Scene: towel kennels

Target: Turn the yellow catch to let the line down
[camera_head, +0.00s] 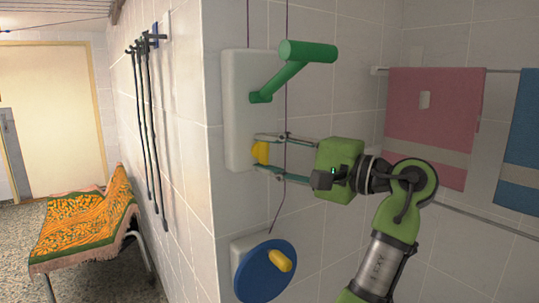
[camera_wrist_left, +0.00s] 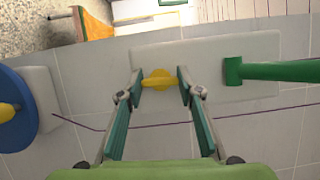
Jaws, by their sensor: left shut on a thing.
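The yellow catch (camera_head: 261,153) sits low on a white wall plate (camera_head: 237,95), and also shows in the left wrist view (camera_wrist_left: 158,79). My left gripper (camera_head: 257,153) is shut on the catch, one finger on each side of it. A green crank handle (camera_head: 308,51) sticks out from the upper part of the same plate. A thin purple line (camera_head: 286,185) runs down the wall past my fingers towards a blue wheel (camera_head: 255,275). My right gripper is not in view.
The blue wheel carries a yellow knob (camera_head: 280,261) below the plate. Pink (camera_head: 432,115) and blue (camera_head: 522,140) towels hang on a rail at right. A bench with an orange patterned towel (camera_head: 85,230) stands at left, and dark straps (camera_head: 150,120) hang near the wall corner.

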